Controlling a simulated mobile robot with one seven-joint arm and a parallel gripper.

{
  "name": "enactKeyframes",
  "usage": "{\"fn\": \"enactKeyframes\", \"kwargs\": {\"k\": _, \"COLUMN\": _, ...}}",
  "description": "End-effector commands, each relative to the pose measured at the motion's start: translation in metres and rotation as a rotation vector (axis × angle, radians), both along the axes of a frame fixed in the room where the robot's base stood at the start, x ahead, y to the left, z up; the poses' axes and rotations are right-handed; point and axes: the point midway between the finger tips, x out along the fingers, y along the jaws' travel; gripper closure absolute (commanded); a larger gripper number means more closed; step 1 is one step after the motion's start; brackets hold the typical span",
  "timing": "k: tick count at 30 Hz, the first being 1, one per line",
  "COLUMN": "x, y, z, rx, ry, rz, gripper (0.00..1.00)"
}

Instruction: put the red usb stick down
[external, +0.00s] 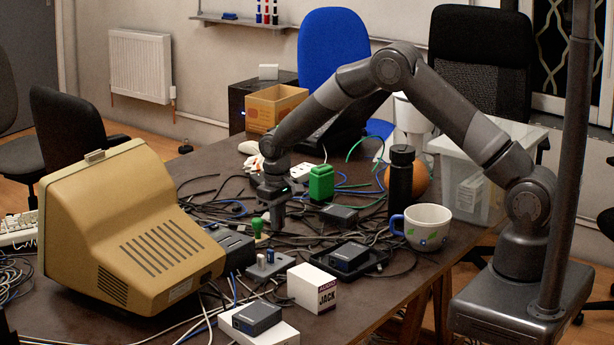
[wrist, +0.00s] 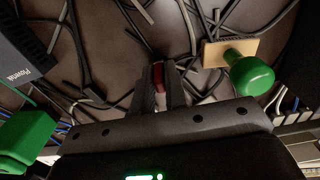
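The red usb stick (wrist: 158,76) shows as a small dark red piece between my gripper's fingertips in the wrist view. My gripper (wrist: 160,88) is shut on it, pointing down over the dark, cable-strewn table (external: 410,262). In the external view my gripper (external: 277,222) is low above the table, just right of a green-handled stamp (external: 258,229). The stick cannot be made out there. I cannot tell whether it touches the table or a cable.
In the wrist view the stamp (wrist: 248,74) lies to the right, a dark box (wrist: 25,60) and a green object (wrist: 25,138) to the left. Loose cables (wrist: 205,25) surround the fingers. A mug (external: 427,228), black bottle (external: 400,180) and beige monitor (external: 125,230) stand farther off.

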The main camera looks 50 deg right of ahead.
Motion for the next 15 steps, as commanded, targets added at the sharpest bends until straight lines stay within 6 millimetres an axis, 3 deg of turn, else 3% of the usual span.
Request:
{"fn": "enactKeyframes", "kwargs": {"k": 6, "x": 0.0, "y": 0.0, "z": 0.0004, "rx": 0.0, "ry": 0.0, "rz": 0.0, "gripper": 0.7}}
{"fn": "enactKeyframes", "kwargs": {"k": 15, "x": 0.0002, "y": 0.0, "z": 0.0037, "rx": 0.0, "ry": -0.001, "rz": 0.0, "gripper": 0.69}}
